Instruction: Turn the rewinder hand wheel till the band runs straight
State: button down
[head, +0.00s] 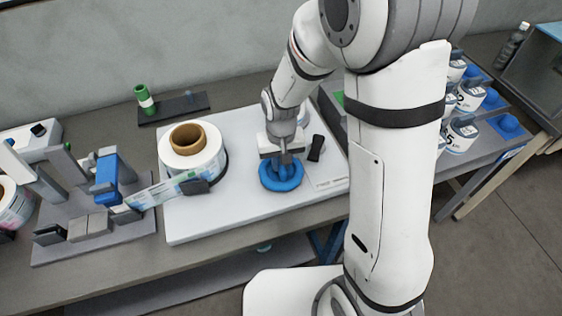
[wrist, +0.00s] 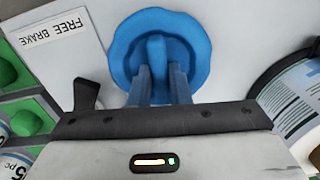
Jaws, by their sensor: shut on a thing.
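The blue rewinder hand wheel (head: 281,176) lies on the white machine plate in the head view. It also shows from above in the wrist view (wrist: 122,48), where its scalloped rim and raised grip piece are visible. My gripper (head: 284,158) points down over the wheel. In the wrist view its fingers (wrist: 160,75) are shut on the wheel's raised piece. The printed band (head: 160,192) runs from the blue-topped head at the left to the large white reel (head: 190,150) with its brown core. From this angle I cannot tell whether the band runs straight.
A black lever (wrist: 86,95) stands beside a "FREE BRAKE" label (wrist: 53,40). The plate's front strip is clear.

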jog(key=c, duration=1.4)
grip_release()
jog(key=shift+o, duration=0.2)
jog(key=shift+r, duration=0.1)
notch_tip(320, 180, up, 7)
jog(key=shift+f+b, duration=0.1)
jog(key=shift+b, duration=0.25)
jog(key=shift+r, duration=0.4)
jog(key=shift+d+r, duration=0.1)
jog(key=s+d+r+m+t, duration=0.1)
jog(key=s+d+r+t, duration=0.2)
jog(key=s+d+r, duration=0.7)
jog(key=s+d, duration=0.2)
jog(key=s, duration=0.1)
jog(key=shift+d+m, duration=0.2)
jog(key=shift+m, duration=0.2)
